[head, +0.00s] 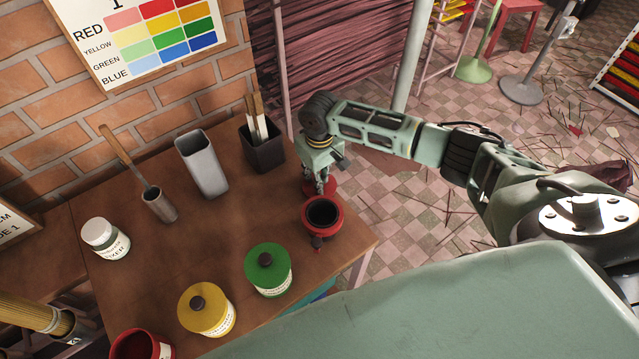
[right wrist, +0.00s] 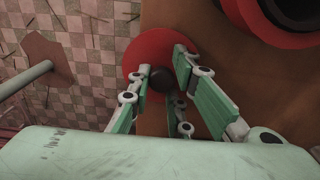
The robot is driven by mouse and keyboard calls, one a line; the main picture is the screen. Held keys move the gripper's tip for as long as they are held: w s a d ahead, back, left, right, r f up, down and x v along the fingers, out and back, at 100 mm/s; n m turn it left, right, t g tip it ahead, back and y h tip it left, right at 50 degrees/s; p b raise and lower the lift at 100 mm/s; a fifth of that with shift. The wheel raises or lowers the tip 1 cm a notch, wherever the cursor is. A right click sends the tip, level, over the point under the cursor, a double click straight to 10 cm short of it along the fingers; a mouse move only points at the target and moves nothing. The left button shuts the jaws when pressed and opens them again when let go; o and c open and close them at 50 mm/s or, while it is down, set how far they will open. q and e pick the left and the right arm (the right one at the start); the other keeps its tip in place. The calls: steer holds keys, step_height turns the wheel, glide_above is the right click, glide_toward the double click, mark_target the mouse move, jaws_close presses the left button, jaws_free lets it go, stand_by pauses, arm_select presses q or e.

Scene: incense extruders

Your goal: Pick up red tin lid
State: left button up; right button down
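The red tin lid (head: 330,188) lies at the right edge of the wooden table, mostly hidden under my right gripper in the head view. In the right wrist view the lid (right wrist: 178,45) is a flat red disc with a dark round knob (right wrist: 161,80). My right gripper (right wrist: 161,68) points down at the lid with its fingers apart on either side of the knob. A gap shows between the knob and the right-hand finger. In the head view the gripper (head: 322,184) is small and its fingers are hard to make out. My left gripper is out of view.
A red round container (head: 338,222) with a dark inside stands close to the lid. Green (head: 268,275) and yellow (head: 205,320) lidded tins and an open red tin (head: 160,350) stand along the near side. A black holder (head: 262,155) and a grey container (head: 203,165) stand behind.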

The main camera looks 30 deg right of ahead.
steer(key=shift+s+f, duration=0.4)
steer(key=shift+f, duration=0.15)
steer(key=shift+r, duration=0.25)
steer(key=r, duration=0.3)
steer(key=shift+w+r+b, duration=0.3)
steer(key=shift+w+r, duration=0.05)
steer(key=shift+r, duration=0.05)
steer(key=s+d+r+b, duration=0.1)
steer(key=s+d+r, duration=0.4)
steer(key=d, duration=0.5)
step_height(320, 180, up, 2)
steer(key=shift+s+r, duration=0.1)
steer(key=shift+s, duration=0.3)
steer(key=c, duration=2.5)
jaws_free()
steer(key=shift+d, duration=0.1)
steer(key=o, duration=2)
